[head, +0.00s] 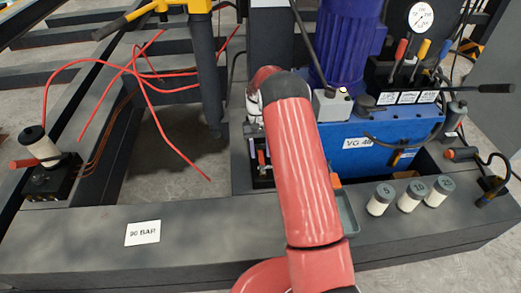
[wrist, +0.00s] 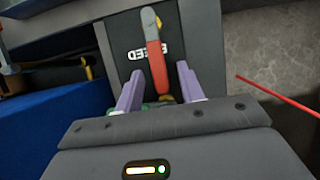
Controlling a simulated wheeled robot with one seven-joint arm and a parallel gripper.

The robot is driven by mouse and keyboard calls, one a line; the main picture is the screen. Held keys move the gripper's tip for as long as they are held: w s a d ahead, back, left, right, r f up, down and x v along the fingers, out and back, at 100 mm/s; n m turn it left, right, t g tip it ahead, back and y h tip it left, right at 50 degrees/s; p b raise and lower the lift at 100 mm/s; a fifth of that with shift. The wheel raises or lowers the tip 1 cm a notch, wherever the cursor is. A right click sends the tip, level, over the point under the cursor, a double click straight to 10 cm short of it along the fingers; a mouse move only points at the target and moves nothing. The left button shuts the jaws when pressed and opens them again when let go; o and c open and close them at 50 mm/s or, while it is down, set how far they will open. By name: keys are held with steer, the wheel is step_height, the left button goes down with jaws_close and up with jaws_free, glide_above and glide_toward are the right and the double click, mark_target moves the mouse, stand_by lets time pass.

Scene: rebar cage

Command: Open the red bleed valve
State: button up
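The red bleed valve lever (wrist: 156,66) shows in the wrist view, with a bare metal upper end and a plate lettered BLEED (wrist: 136,54) behind it, the word partly covered by the lever. My gripper (wrist: 160,72) is open, with one purple finger on each side of the lever's red lower part. Gaps show between the lever and both fingers. In the head view my red arm hides most of the gripper and the valve area.
A blue tank labelled VG 46 (head: 405,134) with a blue motor (head: 345,40) stands at the right. Loose red wires (head: 160,125) lie at the left. A 90 BAR label (head: 142,232) is on the beam.

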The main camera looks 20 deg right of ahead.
steer(key=v, duration=0.7)
steer(key=shift+r, duration=0.3)
steer(key=shift+w, duration=0.15)
steer(key=s+a+r+n+t, duration=0.1)
steer(key=s+a+r+t, duration=0.1)
steer(key=s+r, duration=0.65)
steer(key=s+a+r+t, duration=0.25)
steer(key=s+r, duration=0.25)
steer(key=r, duration=0.7)
steer(key=s+a+r+n+t, duration=0.1)
steer(key=s+t, duration=0.4)
steer(key=s, duration=1.7)
steer(key=shift+a+r+h, duration=0.15)
steer(key=shift+a+h, duration=0.15)
steer(key=shift+h, duration=0.1)
steer(key=shift+t, duration=0.25)
